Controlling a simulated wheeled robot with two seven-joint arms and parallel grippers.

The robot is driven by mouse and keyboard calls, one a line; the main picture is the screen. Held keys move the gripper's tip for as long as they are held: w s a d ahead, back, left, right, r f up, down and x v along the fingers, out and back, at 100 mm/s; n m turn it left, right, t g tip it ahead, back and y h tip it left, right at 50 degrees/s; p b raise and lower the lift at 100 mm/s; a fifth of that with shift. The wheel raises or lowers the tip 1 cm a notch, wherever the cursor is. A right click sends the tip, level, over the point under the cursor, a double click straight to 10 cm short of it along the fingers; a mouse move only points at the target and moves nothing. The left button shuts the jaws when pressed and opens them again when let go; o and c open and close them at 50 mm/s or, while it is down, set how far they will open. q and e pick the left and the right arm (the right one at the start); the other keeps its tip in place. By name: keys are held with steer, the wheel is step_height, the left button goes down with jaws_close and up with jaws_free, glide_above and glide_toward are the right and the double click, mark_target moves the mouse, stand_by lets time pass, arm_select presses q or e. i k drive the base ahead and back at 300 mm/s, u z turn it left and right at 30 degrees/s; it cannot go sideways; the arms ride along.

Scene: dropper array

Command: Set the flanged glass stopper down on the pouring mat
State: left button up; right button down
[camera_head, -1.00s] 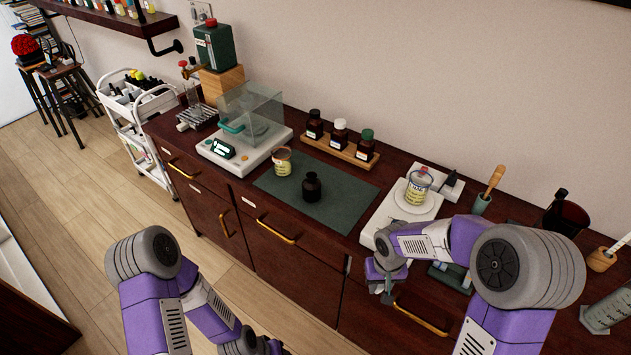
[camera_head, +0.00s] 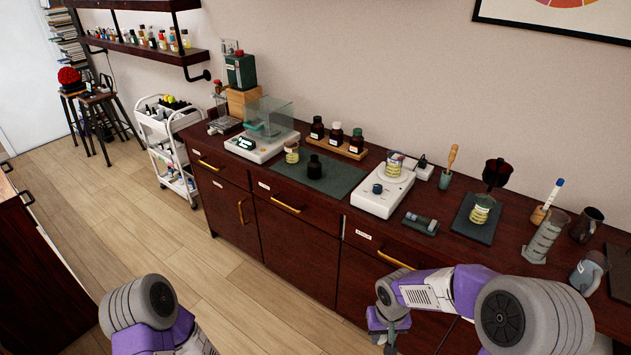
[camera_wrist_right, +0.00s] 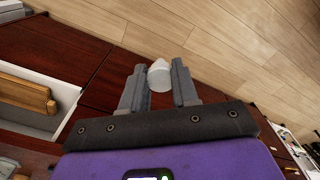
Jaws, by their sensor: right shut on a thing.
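The flanged glass stopper (camera_wrist_right: 159,74) shows as a pale, whitish piece between the fingertips of my right gripper (camera_wrist_right: 160,84) in the wrist view. That gripper is shut on it. In the head view my right gripper (camera_head: 391,338) hangs low in front of the cabinet, below the counter edge, and the stopper cannot be made out there. A dark green mat (camera_head: 342,181), likely the pouring mat, lies on the counter, up and left of my right gripper. A dark open-necked bottle (camera_head: 314,167) stands on it. My left gripper is out of view.
A labelled jar (camera_head: 292,152) stands by the mat's left corner. A glass-hooded balance (camera_head: 262,143) is left of the mat, a rack of brown bottles (camera_head: 337,140) behind it. A white stirrer plate (camera_head: 372,202) with a jar stands right. The mat's front right part is bare.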

mark_target(354, 175)
steer(key=u, duration=0.65)
steer(key=i, duration=1.3)
steer(key=z, duration=0.45)
